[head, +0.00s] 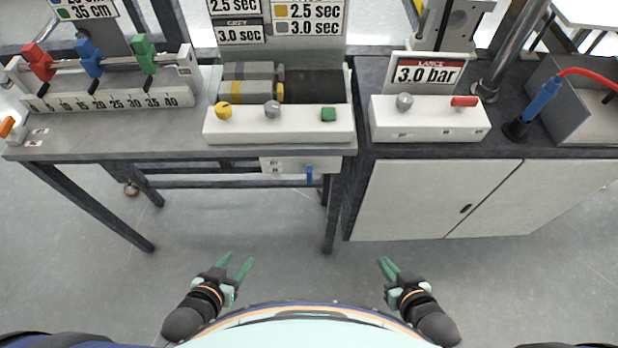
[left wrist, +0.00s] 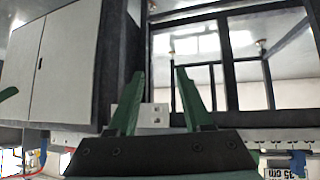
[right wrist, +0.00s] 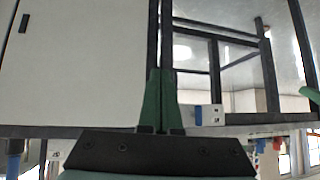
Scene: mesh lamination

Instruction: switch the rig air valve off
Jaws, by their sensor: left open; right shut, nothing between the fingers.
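A white plate (head: 284,165) with small dark labels hangs under the front edge of the bench, with a blue lever (head: 309,175) pointing down at its right end. Its lettering is too small to read, so I cannot confirm that it is the rig air valve. The plate also shows in the left wrist view (left wrist: 155,116), beyond the fingers, and in the right wrist view (right wrist: 210,115), beside them. My left gripper (head: 239,257) is open and empty, in front of and below the bench. My right gripper (head: 386,262) is shut and empty, in front of the cabinet.
A white box (head: 428,133) with a grey knob and red lever (head: 464,101) stands below a 3.0 bar sign. A button box (head: 278,136) sits on the bench. An orange lever (head: 7,127) is at far left. The floor (head: 290,275) before the bench is clear.

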